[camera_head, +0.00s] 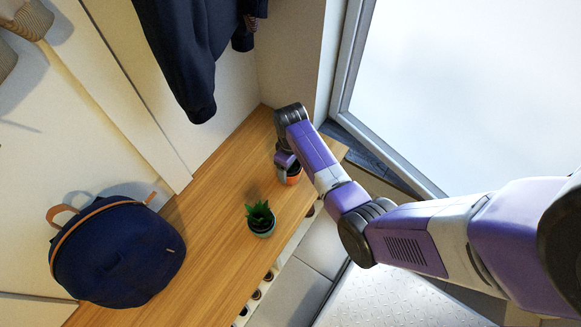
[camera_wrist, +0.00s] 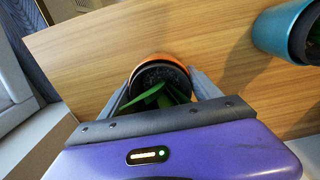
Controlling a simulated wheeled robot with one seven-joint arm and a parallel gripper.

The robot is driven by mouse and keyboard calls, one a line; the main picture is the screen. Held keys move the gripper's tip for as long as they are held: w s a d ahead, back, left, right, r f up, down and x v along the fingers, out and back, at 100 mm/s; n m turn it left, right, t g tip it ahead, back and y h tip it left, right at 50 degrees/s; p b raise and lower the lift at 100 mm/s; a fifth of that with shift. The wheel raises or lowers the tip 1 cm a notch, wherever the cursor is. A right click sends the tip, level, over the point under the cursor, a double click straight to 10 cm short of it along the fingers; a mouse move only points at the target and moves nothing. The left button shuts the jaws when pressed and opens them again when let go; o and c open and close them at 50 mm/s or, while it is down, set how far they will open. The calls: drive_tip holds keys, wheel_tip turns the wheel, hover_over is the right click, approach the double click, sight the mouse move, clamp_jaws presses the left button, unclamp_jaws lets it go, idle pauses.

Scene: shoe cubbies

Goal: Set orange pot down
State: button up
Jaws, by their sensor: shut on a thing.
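The orange pot (camera_head: 293,179) is at the right part of the wooden bench top, partly hidden by my arm in the head view. In the wrist view the orange pot (camera_wrist: 152,59) shows its orange rim, dark inside and green leaves. My gripper (camera_wrist: 160,85) is shut on it, with one grey finger on each side. The pot appears upright. I cannot tell whether its base touches the bench or is slightly above it.
A teal pot (camera_head: 261,222) with a green plant stands on the bench (camera_head: 212,200) nearby. A navy backpack (camera_head: 118,252) sits at the left. A dark jacket (camera_head: 190,50) hangs above. Shoes show in cubbies below the bench's front edge.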

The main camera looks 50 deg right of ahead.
drive_tip(key=shift+f, duration=0.15)
drive_tip(key=o, duration=1.5)
